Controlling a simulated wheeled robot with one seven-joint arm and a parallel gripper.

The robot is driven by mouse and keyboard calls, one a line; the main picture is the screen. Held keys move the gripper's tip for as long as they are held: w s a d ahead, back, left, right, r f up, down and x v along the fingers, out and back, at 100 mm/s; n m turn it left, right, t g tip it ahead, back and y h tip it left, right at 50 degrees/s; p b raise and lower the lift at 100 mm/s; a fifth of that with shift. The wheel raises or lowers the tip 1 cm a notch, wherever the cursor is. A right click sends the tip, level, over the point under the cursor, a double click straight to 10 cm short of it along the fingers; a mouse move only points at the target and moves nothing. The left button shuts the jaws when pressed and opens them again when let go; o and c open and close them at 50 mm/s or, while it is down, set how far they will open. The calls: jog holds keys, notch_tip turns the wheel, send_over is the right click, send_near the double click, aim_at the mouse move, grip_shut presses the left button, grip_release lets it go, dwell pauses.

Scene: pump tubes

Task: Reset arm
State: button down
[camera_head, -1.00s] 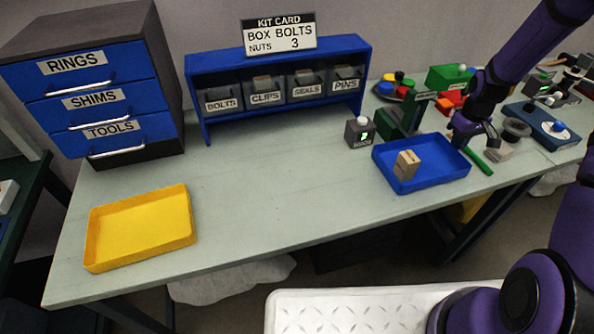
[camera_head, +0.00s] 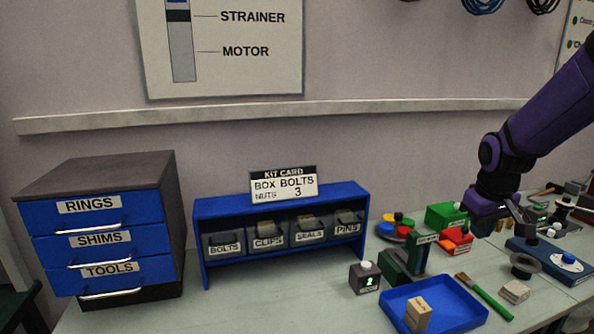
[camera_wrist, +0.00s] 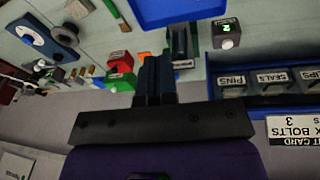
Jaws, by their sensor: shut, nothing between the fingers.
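My gripper (camera_head: 522,216) is at the right of the head view, above the far right part of the workbench, at the end of my purple arm. In the wrist view its dark fingers (camera_wrist: 156,78) are together, with nothing between them. It is apart from the things on the bench.
Below and around it are a blue tray (camera_head: 447,325) holding a tan block (camera_head: 418,314), a green-handled brush (camera_head: 487,298), a green box (camera_head: 446,216) and a blue device (camera_head: 545,262). A blue bin rack (camera_head: 226,208) and drawer cabinet (camera_head: 105,240) stand left.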

jog(key=s+a+r+t, duration=0.1)
jog(key=s+a+r, duration=0.2)
jog(key=s, duration=0.4)
jog(key=s+a+r+m+t, duration=0.1)
jog(key=s+a+r, duration=0.1)
jog(key=s+r, duration=0.3)
jog(key=s+a+r+t+y, duration=0.1)
jog(key=s+a+r, duration=0.2)
jog(key=s, duration=0.8)
notch_tip(320, 180, up, 2)
jog(key=shift+a+m, duration=0.3)
jog(key=shift+m, duration=0.1)
